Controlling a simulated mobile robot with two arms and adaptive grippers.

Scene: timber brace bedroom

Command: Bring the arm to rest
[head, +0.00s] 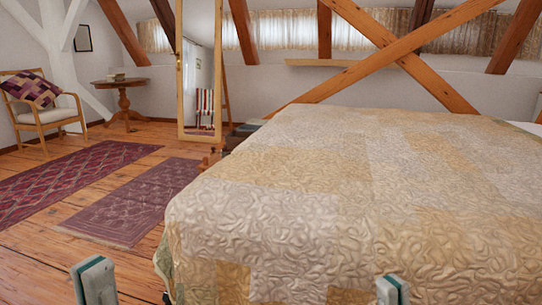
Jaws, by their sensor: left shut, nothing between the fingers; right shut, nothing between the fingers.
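My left gripper (93,281) shows at the bottom left edge of the head view, above the wooden floor. Its fingertips are together with nothing between them. My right gripper (391,291) shows at the bottom edge, right of centre, in front of the bed's quilt. It is also shut and empty. Only the fingertips of both grippers are in view. The arms behind them are out of the picture. Neither gripper holds anything.
A large bed (330,200) with a patchwork quilt fills the right and centre. Two patterned rugs (60,182) (135,200) lie on the floor. A standing mirror (199,75), round table (122,84) and armchair (42,118) stand behind. Bare floor (40,262) is free at left.

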